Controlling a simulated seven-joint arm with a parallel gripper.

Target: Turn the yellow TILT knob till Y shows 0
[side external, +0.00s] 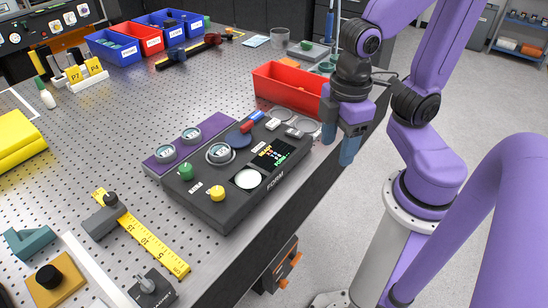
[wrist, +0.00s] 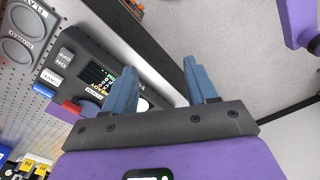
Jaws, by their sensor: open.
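The yellow TILT knob (side external: 216,194) sits at the near-left corner of the black FORM instrument (side external: 232,212), beside a green knob (side external: 185,171). The instrument's dark display (side external: 272,155) has small coloured text; I cannot read the Y value. The display also shows in the wrist view (wrist: 94,74), partly behind a finger. My gripper (side external: 337,150) is open and empty, with blue fingers pointing down, right of the instrument by the table edge and apart from the knob. Its fingers also show in the wrist view (wrist: 161,65), where the yellow knob is not visible.
A red bin (side external: 287,88) stands behind the instrument. A red-and-blue item (side external: 252,122) and round dials (side external: 220,153) are on or beside it. A yellow ruler (side external: 150,240) lies at the front left.

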